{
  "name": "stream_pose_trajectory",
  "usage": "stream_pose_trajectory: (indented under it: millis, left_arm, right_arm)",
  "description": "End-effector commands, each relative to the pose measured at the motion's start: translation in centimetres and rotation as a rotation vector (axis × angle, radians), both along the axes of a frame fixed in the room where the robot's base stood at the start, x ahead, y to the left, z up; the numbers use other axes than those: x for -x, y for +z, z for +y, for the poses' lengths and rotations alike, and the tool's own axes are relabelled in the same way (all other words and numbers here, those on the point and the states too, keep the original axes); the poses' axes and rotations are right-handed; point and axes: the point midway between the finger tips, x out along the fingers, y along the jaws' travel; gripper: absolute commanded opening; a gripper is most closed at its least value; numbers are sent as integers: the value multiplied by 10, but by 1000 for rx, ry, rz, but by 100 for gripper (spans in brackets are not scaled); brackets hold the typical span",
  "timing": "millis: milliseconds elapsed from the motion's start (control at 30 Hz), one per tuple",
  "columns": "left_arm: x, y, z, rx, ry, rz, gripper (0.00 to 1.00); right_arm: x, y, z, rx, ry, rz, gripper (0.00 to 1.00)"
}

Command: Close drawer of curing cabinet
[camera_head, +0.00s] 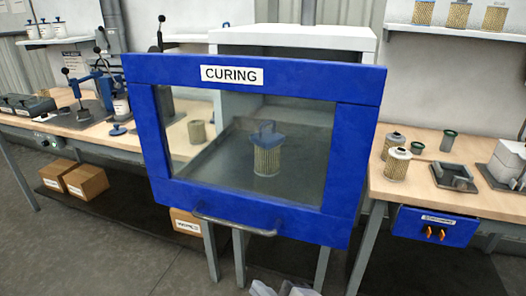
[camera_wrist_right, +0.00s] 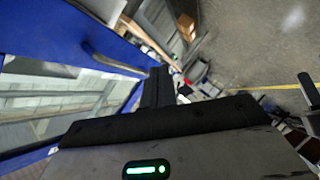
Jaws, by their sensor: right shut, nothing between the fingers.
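The curing cabinet (camera_head: 290,36) is a white box in the middle of the head view. Its drawer front (camera_head: 355,155) is a blue frame with a clear window, a CURING label and a grey bar handle (camera_head: 235,222) low down. The drawer stands out from the cabinet. Through the window, a filter cartridge (camera_head: 267,160) with a blue top stands upright on the drawer's grey floor. My right gripper (camera_head: 283,290) shows only partly at the bottom edge, below the handle. In the right wrist view, its dark fingers (camera_wrist_right: 159,85) are shut and empty, apart from the handle (camera_wrist_right: 118,62). My left gripper is not in view.
A wooden bench (camera_head: 480,203) at the right bears cartridges, cups and grey fixtures, with a blue box (camera_head: 436,228) under its edge. The left bench (camera_head: 90,135) bears a lever press and parts. Cardboard boxes (camera_head: 87,182) sit below it. Floor shows at lower left.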

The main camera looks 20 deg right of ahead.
Motion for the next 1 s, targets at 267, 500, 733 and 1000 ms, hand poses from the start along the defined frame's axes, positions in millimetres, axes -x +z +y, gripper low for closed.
stream_pose_trajectory:
  millis: [267, 500, 733, 1000]
  left_arm:
    - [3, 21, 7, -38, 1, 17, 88]
    - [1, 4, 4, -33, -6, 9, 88]
    - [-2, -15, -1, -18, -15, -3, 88]
    - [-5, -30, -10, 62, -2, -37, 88]
  right_arm:
    - [-3, 151, -9, 534, 23, -453, 0]
    - [-18, 152, -9, 567, 5, -489, 0]
    - [-49, 150, -2, 566, 7, -491, 0]
    - [-70, 148, 2, 562, 4, -487, 0]
